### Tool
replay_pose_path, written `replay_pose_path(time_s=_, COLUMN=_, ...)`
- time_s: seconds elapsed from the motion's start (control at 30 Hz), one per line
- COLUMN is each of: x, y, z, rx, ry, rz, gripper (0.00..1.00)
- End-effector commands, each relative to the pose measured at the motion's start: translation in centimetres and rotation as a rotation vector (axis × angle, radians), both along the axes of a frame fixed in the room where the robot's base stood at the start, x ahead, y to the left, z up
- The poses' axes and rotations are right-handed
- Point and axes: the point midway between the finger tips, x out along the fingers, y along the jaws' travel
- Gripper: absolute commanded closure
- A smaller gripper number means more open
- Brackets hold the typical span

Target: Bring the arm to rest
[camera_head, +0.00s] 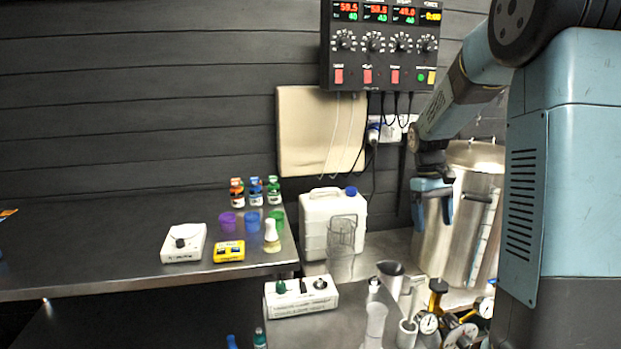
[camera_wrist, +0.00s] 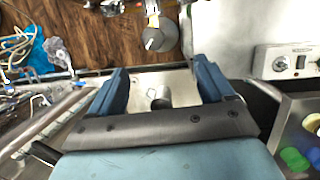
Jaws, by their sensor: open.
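My gripper (camera_head: 432,205) hangs at the end of my blue arm, fingers pointing down, in front of the large steel pot in the head view. In the wrist view my gripper (camera_wrist: 160,78) shows two blue fingers spread apart with nothing held between them. Below the gap lies a metal surface with a dark round object on it. The arm is bent, reaching down from the upper right of the head view.
A steel pot (camera_head: 459,225) stands behind my gripper. A white jug (camera_head: 318,228), a white switch box (camera_head: 301,297) and several gauges stand lower down. The steel table (camera_head: 110,262) on the left holds bottles, cups and a scale (camera_head: 184,243). A control panel (camera_head: 380,75) hangs above.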

Motion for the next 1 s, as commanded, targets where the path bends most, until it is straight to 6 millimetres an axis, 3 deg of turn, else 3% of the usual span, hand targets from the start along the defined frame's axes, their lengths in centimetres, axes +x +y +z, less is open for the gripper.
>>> replay_pose_path(time_s=0.2, x=-3.9, y=2.1, z=4.3, rx=-0.003, ry=-0.13, rz=-0.033, gripper=0.19)
replay_pose_path(time_s=0.5, x=-9.6, y=4.5, z=8.4, rx=0.008, ry=-0.303, rz=-0.08, gripper=0.19)
replay_pose_path(time_s=1.0, x=-19.6, y=7.8, z=11.6, rx=0.069, ry=-0.584, rz=-0.161, gripper=0.19)
